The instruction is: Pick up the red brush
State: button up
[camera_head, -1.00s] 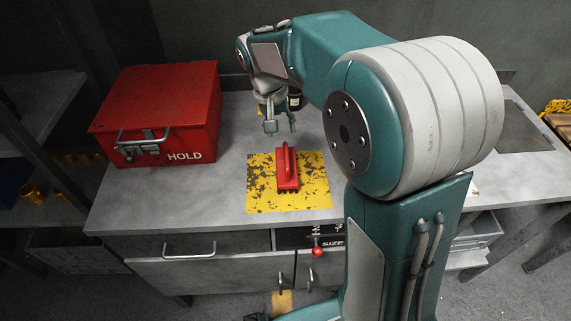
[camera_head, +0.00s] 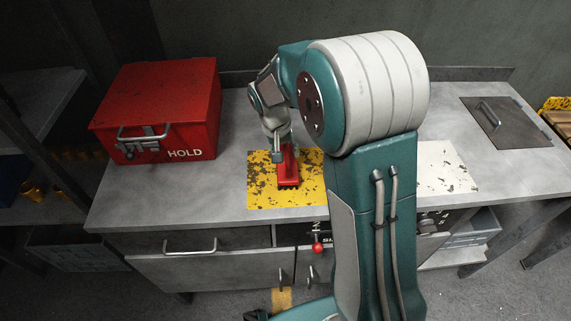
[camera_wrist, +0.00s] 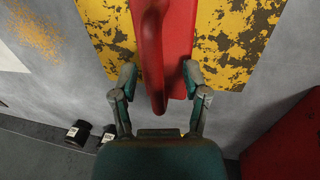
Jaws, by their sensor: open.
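The red brush (camera_head: 288,172) lies on the worn yellow patch (camera_head: 257,190) on the bench, its dark bristles showing at the front end. My gripper (camera_head: 285,155) is low over the brush's far end. In the wrist view the red brush (camera_wrist: 154,50) has its raised handle between the two fingers of my gripper (camera_wrist: 157,80). The fingers are open, one on each side, with gaps to the handle. My gripper hides part of the brush's far end in the head view.
A red box marked HOLD (camera_head: 160,110) stands at the left of the grey bench. A metal plate with a handle (camera_head: 502,122) lies at the right. Small dark containers (camera_wrist: 78,133) show in the wrist view. The bench left of the yellow patch is clear.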

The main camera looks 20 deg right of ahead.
jog(key=shift+d+f, duration=0.1)
jog(key=shift+d, duration=0.05)
jog(key=shift+c, duration=0.6)
grip_shut()
jog(key=shift+r, duration=0.3)
notch_tip(320, 180, up, 2)
jog(key=shift+r, duration=0.15)
jog(key=s+d+r, duration=0.6)
jog(key=d+r, duration=0.4)
jog(key=d, duration=0.2)
jog(key=shift+s+d, duration=0.15)
jog(key=shift+s, duration=0.25)
